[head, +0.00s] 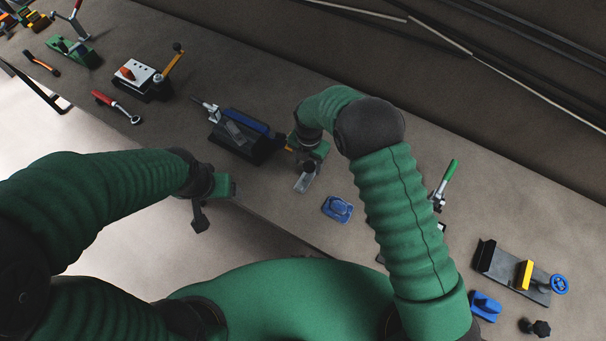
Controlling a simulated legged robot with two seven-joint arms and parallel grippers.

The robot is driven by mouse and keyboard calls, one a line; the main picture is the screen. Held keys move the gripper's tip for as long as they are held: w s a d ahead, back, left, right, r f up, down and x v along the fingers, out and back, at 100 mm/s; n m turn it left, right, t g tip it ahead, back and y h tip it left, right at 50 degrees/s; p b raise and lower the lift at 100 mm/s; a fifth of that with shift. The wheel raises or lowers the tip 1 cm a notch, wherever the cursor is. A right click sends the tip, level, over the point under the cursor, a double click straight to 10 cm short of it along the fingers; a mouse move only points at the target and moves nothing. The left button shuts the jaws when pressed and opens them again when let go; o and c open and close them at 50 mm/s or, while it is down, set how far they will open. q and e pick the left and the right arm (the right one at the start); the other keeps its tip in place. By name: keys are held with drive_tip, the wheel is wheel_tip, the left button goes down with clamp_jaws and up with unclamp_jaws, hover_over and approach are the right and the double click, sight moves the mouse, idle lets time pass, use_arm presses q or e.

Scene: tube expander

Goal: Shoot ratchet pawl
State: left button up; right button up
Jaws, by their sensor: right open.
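I cannot tell for sure which thing is the ratchet pawl. A black fixture with a blue bar (245,127) and a small grey piece on it sits on the bench at the middle. My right gripper (306,178) is just right of this fixture, low over the bench, pointing down. It is open, and I see nothing held in it. My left gripper (208,208) is at the bench's front edge, left of and nearer than the fixture. Its jaws are too dark and small to read. A red-handled ratchet-like tool (117,106) lies on the bench to the left.
A blue part (338,209) lies right of my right gripper. A green-handled tool (444,184) is partly behind my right arm. A black fixture with a yellow block (524,274) and a blue part (485,306) are at right. A white box with levers (140,77) stands left.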

sight(309, 165)
drive_tip(key=shift+r+p, duration=2.1)
drive_tip(key=shift+r, duration=1.3)
drive_tip(key=shift+f, duration=0.1)
drive_tip(key=shift+d, duration=0.15)
drive_tip(key=s+d+r+m+t+b, duration=0.2)
drive_tip(key=s+d+m+b, duration=0.8)
drive_tip(key=m, duration=2)
drive_tip(key=s+d+r, duration=0.2)
drive_tip(key=s+d, duration=0.5)
drive_tip(key=shift+s+d+r+t+b, duration=0.2)
drive_tip(key=shift+s+d+t+b, duration=0.1)
drive_tip(key=shift+d+b, duration=0.05)
